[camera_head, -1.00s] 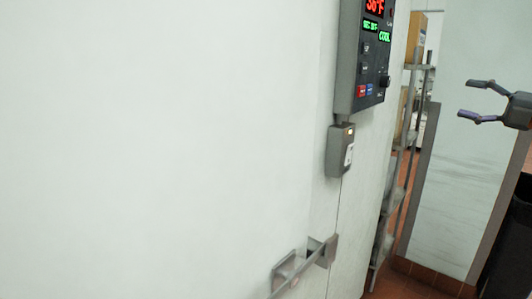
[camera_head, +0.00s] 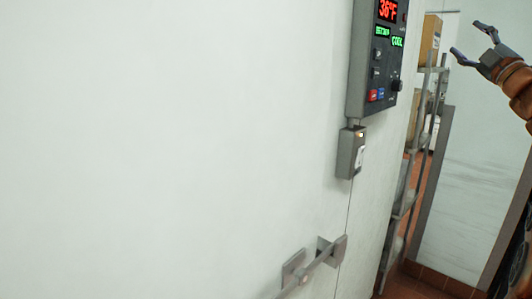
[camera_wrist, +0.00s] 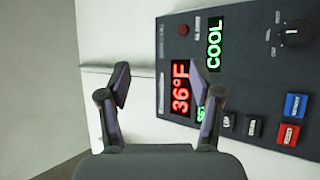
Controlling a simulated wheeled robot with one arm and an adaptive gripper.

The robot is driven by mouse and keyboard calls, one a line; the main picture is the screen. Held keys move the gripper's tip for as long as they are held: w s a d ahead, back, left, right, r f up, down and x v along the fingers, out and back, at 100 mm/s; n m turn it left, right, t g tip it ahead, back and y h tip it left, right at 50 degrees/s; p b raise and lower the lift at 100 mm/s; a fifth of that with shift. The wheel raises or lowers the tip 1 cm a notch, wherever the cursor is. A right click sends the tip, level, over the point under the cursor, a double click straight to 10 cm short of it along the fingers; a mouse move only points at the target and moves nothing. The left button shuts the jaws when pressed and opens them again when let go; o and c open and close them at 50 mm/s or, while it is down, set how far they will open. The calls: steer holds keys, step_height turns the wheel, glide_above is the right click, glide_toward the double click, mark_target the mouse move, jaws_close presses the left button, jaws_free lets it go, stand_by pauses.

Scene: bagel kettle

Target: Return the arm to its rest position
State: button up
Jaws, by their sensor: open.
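My gripper (camera_head: 468,42) is at the upper right of the head view, open and empty, with its two fingers spread and pointing up and left. My orange-brown arm shows behind it at the right edge. In the wrist view my gripper (camera_wrist: 165,98) is open with nothing between the fingers. Past the fingers is a dark grey control panel (camera_wrist: 255,95) with a red 36°F readout and a green COOL readout. In the head view the same control panel (camera_head: 358,70) is on the white wall, left of my gripper and apart from it.
A small grey box (camera_head: 346,153) sits below the panel. A metal door handle (camera_head: 312,265) sticks out lower down. A shelf rack (camera_head: 412,165) with boxes stands in a gap at the right, beside a pale panel (camera_head: 470,190). Reddish tile floor (camera_head: 410,285) shows at the bottom right.

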steer(key=a+f+m+g+h+p, duration=0.1)
steer(key=a+f+m+g+h, duration=0.1)
steer(key=f+m+g+h, duration=0.35)
steer(key=a+f+m+g+h, duration=0.2)
steer(key=f+m+h, duration=0.45)
steer(key=m, duration=0.25)
steer(key=s+a+f+m+g+y, duration=0.1)
steer(key=s+a+f+g, duration=0.2)
steer(key=f, duration=0.4)
steer(key=s+a+f+m+g+y+p, duration=0.1)
steer(key=s+a+f+g, duration=0.15)
steer(key=a+f, duration=0.3)
steer(key=s+a+f+m+g+y, duration=0.1)
steer(key=s+a+f, duration=0.2)
steer(key=f, duration=0.4)
steer(key=s+a+f+g+y, duration=0.2)
steer(key=s+a+f+g, duration=0.2)
steer(key=s, duration=0.7)
steer(key=s+a+f+n+g+y+p, duration=0.1)
steer(key=s+a+f+g+y, duration=0.1)
steer(key=s+a+f, duration=0.7)
steer(key=s+a+f+g+y, duration=0.2)
steer(key=s+a+f+g, duration=0.3)
steer(key=s, duration=1)
steer(key=a+f, duration=0.1)
steer(key=a, duration=0.2)
steer(key=shift+f+g, duration=0.3)
steer(key=shift+a+n, duration=0.1)
steer(key=shift+n, duration=0.15)
